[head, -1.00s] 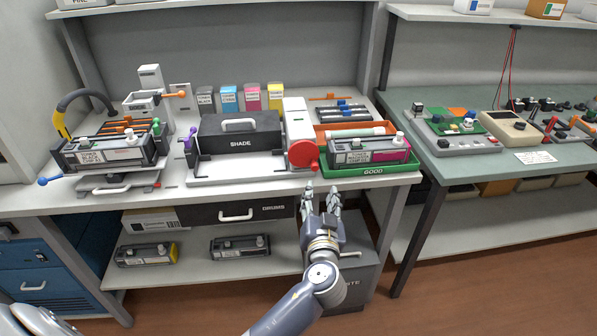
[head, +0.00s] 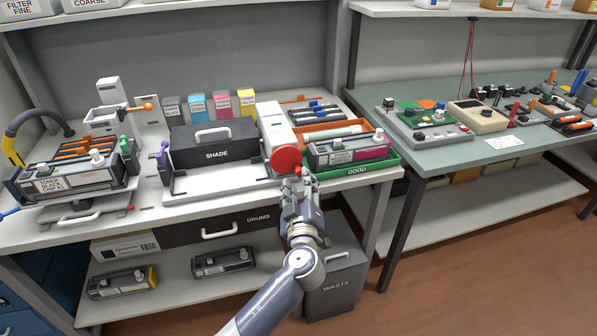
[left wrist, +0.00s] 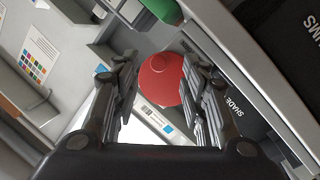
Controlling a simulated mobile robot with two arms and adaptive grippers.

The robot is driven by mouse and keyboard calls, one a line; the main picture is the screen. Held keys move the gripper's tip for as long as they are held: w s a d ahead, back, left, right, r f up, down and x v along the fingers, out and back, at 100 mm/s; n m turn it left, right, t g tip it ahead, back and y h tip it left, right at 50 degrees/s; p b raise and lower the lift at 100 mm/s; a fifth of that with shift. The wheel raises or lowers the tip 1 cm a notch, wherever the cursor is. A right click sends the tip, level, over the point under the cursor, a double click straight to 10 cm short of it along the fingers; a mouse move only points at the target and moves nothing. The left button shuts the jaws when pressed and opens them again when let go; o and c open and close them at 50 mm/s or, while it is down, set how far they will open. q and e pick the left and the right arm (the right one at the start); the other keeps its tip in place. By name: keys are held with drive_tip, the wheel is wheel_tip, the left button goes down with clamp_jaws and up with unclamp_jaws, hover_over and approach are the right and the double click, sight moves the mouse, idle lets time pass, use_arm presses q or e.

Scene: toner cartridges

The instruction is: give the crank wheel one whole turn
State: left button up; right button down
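The crank wheel is a red disc (head: 285,159) on the front of a white upright housing (head: 277,125), at the right of the shade unit. A small red knob (head: 298,170) shows at its lower right edge. My left gripper (head: 297,186) is just below and in front of the wheel, pointing at it. In the left wrist view the red wheel (left wrist: 160,80) lies between and beyond the two spread fingers (left wrist: 158,95), which are open and hold nothing. Whether a finger touches the wheel or knob I cannot tell. My right gripper is out of view.
The green GOOD tray (head: 358,170) with a toner cartridge (head: 345,151) stands close right of the wheel. The black SHADE box (head: 213,146) is to the left. Below are the DRUMS drawer (head: 258,219) and the grey WASTE bin (head: 336,280).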

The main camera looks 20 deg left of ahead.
sight(299, 174)
use_arm(q)
drive_tip(key=shift+p+x, duration=0.35)
drive_tip(key=shift+x, duration=1.8)
clamp_jaws()
